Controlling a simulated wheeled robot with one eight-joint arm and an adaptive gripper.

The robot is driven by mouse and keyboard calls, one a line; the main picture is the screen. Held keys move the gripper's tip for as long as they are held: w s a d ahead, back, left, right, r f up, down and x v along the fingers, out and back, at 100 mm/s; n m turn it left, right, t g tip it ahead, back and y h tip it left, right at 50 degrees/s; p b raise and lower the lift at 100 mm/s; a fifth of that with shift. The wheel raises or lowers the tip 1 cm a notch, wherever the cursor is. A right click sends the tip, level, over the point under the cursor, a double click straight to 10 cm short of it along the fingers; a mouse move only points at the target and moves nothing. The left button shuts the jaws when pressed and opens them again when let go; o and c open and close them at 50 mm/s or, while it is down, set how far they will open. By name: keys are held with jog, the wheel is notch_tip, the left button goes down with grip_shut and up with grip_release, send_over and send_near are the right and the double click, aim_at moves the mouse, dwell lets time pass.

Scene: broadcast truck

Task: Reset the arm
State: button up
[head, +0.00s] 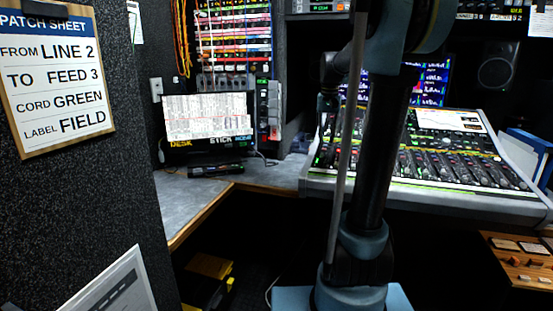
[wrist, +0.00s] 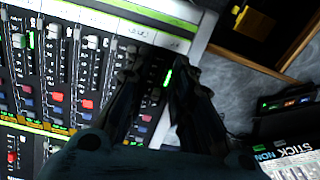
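My arm (head: 372,150) rises from its blue base in the middle of the head view and bends over at the top. My gripper (head: 325,137) hangs low over the left end of the mixing console (head: 318,181), partly dark against it. In the wrist view my gripper (wrist: 156,72) shows two dark fingers with a gap between their tips. Nothing is held between them. Below the fingers lies the console's edge strip with faders and coloured buttons (wrist: 60,70). Whether the fingertips touch the console cannot be told.
A grey desk (head: 200,190) with a monitor (head: 208,118) and a small black device (head: 216,171) is left of the console. A dark wall with a patch sheet (head: 55,75) stands at the left. A wooden button panel (head: 520,262) is at the lower right.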

jog(key=s+f+n, duration=0.1)
jog(key=s+f, duration=0.6)
jog(key=s, duration=0.3)
jog(key=s+a+f+n+t, duration=0.1)
jog(key=s+f, duration=0.6)
jog(key=s, duration=0.3)
jog(key=s+f, duration=0.7)
jog(key=s, duration=0.3)
jog(key=shift+s+a+f+n+t, duration=0.2)
jog(key=shift+n+t, duration=0.1)
jog(key=shift+n, duration=0.1)
jog(key=shift+w+f, duration=0.2)
jog(key=shift+w, duration=0.2)
